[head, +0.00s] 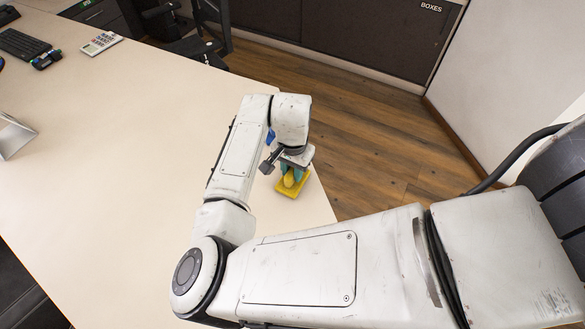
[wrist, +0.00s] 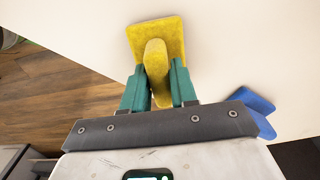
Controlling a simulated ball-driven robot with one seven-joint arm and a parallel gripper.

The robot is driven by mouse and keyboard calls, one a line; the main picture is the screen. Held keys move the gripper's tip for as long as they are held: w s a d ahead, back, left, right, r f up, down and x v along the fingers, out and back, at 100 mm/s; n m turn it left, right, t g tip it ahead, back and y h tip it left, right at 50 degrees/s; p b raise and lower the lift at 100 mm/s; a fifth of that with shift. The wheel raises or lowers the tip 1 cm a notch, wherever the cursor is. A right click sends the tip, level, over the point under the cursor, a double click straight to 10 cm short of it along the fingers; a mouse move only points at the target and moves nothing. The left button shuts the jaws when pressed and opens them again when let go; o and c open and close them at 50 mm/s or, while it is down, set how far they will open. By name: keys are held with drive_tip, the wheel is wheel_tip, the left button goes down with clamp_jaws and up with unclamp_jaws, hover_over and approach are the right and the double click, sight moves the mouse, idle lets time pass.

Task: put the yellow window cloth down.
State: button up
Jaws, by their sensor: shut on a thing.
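The yellow window cloth (wrist: 157,35) is a flat yellow piece with a raised rounded part in its middle. In the wrist view its raised part sits between the two green fingers of my gripper (wrist: 158,84), which are shut on it. In the head view the cloth (head: 293,189) shows below my gripper (head: 291,172), near the right edge of the pale table (head: 110,130). I cannot tell whether the cloth touches the table top or is a little above it.
A blue object (wrist: 255,102) lies on the table beside my gripper, and shows partly behind my arm (head: 270,137). A calculator (head: 101,43), a keyboard (head: 22,44) and a grey stand (head: 14,137) are at the left. The middle of the table is clear. Wooden floor (head: 370,140) lies beyond the edge.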

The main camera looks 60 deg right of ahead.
drive_tip(key=shift+f, duration=0.15)
drive_tip(key=o, duration=0.9)
drive_tip(key=shift+o, duration=0.2)
